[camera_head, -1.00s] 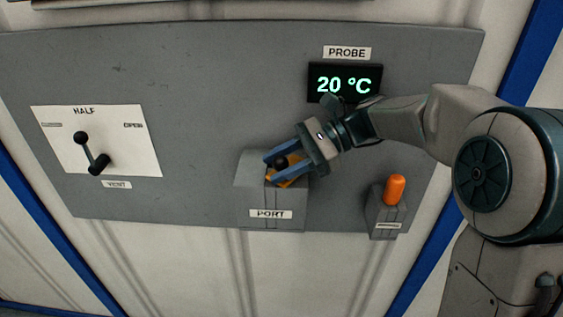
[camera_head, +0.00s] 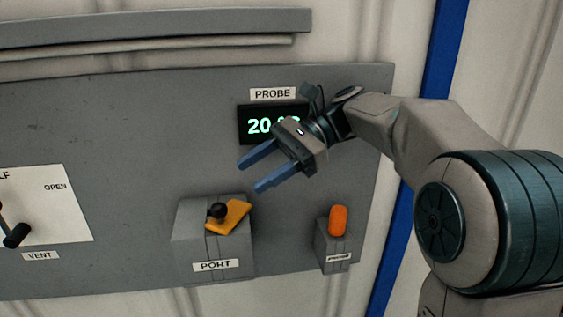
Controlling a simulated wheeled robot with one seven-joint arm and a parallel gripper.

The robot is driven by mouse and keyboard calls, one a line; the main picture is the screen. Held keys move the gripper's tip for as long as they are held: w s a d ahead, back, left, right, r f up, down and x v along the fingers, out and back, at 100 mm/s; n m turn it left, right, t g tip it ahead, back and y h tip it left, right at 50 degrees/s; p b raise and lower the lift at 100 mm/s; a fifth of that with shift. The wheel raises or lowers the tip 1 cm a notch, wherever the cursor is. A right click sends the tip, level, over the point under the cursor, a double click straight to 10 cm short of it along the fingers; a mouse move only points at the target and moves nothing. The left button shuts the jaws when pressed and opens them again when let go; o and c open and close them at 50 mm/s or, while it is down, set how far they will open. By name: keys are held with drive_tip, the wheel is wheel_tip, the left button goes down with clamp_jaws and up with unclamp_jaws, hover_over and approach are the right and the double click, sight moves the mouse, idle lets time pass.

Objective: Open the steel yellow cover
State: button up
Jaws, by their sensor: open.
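The yellow cover (camera_head: 234,218) is a small orange-yellow plate with a black knob (camera_head: 217,211) at its left end. It lies on top of the grey box labelled PORT (camera_head: 213,251), turned at an angle across the top. Whether it uncovers an opening cannot be told from here. My gripper (camera_head: 252,175) is open and empty, above the cover and apart from it, with its two blue fingers pointing down-left. The gripper partly hides the PROBE display (camera_head: 258,126).
An orange-handled switch (camera_head: 338,221) stands on a small grey box to the right of the port. A black VENT lever (camera_head: 16,235) is on a white plate at the left. A grey ledge (camera_head: 150,28) runs above the panel (camera_head: 130,130).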

drive_tip(key=shift+w+d+r, duration=0.1)
drive_tip(key=shift+d+r, duration=0.5)
drive_tip(key=shift+d, duration=0.35)
drive_tip(key=shift+w+d+r, duration=0.1)
drive_tip(key=shift+d+r, duration=0.45)
drive_tip(key=shift+d, duration=0.4)
